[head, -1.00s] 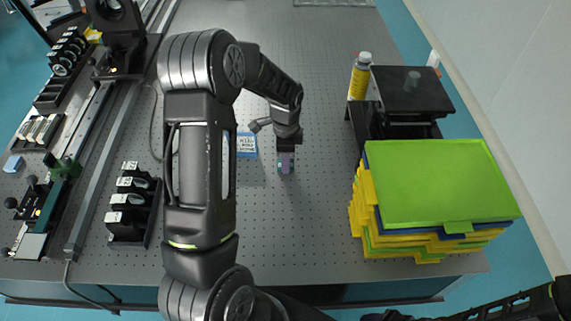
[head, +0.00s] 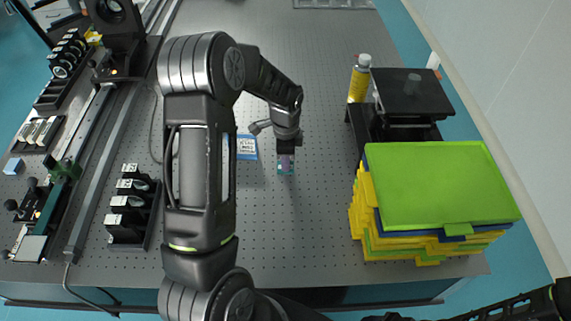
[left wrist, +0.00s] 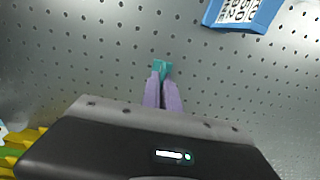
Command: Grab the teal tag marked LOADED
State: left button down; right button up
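The teal tag (head: 286,170) is small and shows at the fingertips of my left gripper (head: 285,163), low over the grey perforated table. In the left wrist view the tag (left wrist: 162,67) lies at and between the tips of the two purple fingers (left wrist: 162,88). The fingers are close together, with teal filling the narrow gap, so the gripper looks shut on it. The lettering on the tag cannot be read. My right arm shows only as a dark part at the bottom right of the head view; its gripper is not visible.
Stacked green and yellow bins (head: 430,185), a yellow bottle (head: 359,78) and a black stand (head: 412,92) are at right. Black optic mounts (head: 132,205) and rails stand at left.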

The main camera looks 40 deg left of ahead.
pick_arm(q)
notch_tip(320, 180, up, 9)
jog(key=shift+r+b, duration=0.2)
jog(key=shift+b, duration=0.75)
jog(key=shift+r, duration=0.35)
